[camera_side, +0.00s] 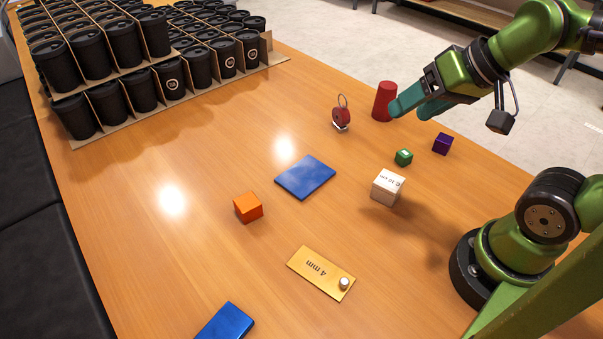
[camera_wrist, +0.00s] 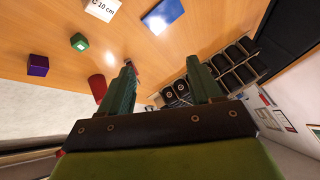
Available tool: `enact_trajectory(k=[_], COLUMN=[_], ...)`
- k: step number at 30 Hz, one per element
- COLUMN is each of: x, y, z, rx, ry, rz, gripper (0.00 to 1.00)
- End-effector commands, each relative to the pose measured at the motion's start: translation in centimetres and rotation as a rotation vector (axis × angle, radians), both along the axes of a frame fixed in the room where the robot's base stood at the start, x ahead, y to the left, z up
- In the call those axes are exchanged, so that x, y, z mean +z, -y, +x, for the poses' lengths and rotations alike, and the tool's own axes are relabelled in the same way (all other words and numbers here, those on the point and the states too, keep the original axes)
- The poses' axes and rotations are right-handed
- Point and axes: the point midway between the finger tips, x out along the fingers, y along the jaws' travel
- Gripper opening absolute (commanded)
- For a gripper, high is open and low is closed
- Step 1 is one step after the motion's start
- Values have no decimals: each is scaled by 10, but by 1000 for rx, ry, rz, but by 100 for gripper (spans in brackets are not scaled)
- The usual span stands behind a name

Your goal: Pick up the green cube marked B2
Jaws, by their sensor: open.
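The green cube (camera_side: 403,157) is a small block on the wooden table, between the larger white cube and the purple cube. It has a pale mark on it, too small to read. It also shows in the wrist view (camera_wrist: 79,42) at the upper left. My gripper (camera_side: 408,110) is open and empty, above the table near the red cylinder and farther back than the green cube. In the wrist view its two fingers (camera_wrist: 163,85) are spread apart with nothing held between them.
A white cube (camera_side: 387,187), purple cube (camera_side: 443,144), red cylinder (camera_side: 384,102) and red round object with a ring (camera_side: 340,119) stand nearby. An orange cube (camera_side: 248,207), blue plate (camera_side: 305,177) and gold plate (camera_side: 321,274) lie farther off. Black cups (camera_side: 123,45) fill the back left.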

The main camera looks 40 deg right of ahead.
Motion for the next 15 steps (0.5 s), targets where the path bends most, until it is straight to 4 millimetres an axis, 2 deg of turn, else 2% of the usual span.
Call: enact_trajectory(k=[5, 9, 15], x=[-20, -40, -68], y=[28, 69, 127], z=[21, 43, 61], rx=[-76, -83, 7], ry=[-131, -295, -509], rz=[-15, -75, -153], gripper=[64, 64, 64])
